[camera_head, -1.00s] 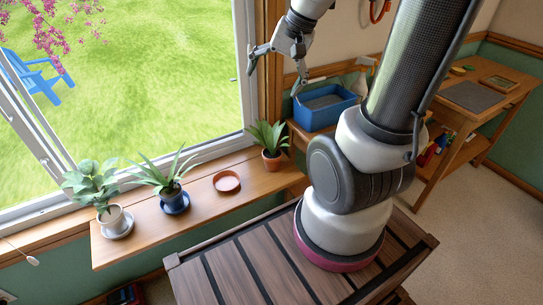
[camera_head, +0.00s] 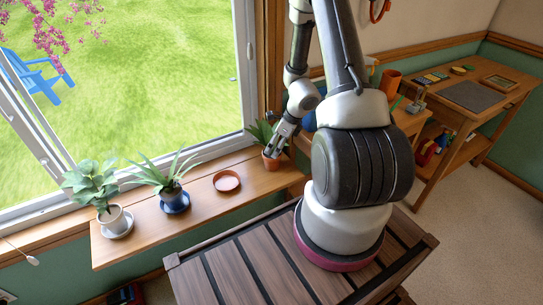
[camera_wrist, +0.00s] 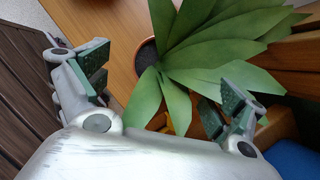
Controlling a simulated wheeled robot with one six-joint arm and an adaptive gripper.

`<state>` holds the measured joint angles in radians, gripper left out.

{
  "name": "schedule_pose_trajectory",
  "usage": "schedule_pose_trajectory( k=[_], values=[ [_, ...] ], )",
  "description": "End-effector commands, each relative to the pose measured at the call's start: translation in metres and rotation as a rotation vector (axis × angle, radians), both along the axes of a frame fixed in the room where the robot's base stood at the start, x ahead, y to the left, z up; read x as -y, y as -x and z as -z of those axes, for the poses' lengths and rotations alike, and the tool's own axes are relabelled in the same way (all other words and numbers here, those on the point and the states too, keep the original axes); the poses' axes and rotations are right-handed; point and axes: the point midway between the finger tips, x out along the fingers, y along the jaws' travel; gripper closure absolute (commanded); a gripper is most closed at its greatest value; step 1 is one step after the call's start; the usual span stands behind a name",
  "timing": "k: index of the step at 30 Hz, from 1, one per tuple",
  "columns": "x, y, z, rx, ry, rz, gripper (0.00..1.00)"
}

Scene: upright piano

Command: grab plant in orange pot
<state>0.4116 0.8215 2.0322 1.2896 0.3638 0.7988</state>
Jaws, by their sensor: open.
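The plant in the orange pot (camera_head: 270,162) stands at the right end of the wooden window shelf, partly hidden behind my gripper (camera_head: 277,146). In the wrist view its long green leaves (camera_wrist: 205,50) fill the top middle, and dark soil in the pot (camera_wrist: 147,57) shows at their base. My gripper is also in the wrist view (camera_wrist: 157,88), its two green-padded fingers spread wide apart. The pot and leaves lie beyond and between the fingers; the gap is empty. I cannot tell whether a finger touches a leaf.
The window frame is close behind. A blue bin (camera_wrist: 292,160) lies right of the gripper.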

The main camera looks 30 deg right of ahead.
Motion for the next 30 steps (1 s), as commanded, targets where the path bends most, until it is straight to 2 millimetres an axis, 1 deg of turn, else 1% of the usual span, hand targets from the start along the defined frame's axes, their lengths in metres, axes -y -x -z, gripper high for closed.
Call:
schedule_pose_trajectory(
  k=[9, 11, 15, 20, 23, 24, 30],
  values=[
    [-0.009, -0.014, 0.044, -0.001, -0.001, -0.003, 0.05],
    [-0.011, -0.017, 0.050, 0.000, -0.001, -0.004, 0.05],
    [-0.012, -0.018, 0.056, 0.001, 0.001, -0.005, 0.05],
    [-0.012, -0.019, 0.055, 0.001, 0.001, -0.005, 0.05],
    [-0.012, -0.019, 0.055, 0.001, 0.001, -0.005, 0.22],
    [-0.012, -0.019, 0.055, 0.001, 0.001, -0.005, 0.29],
    [-0.012, -0.019, 0.055, 0.001, 0.001, -0.005, 0.65]
  ],
)
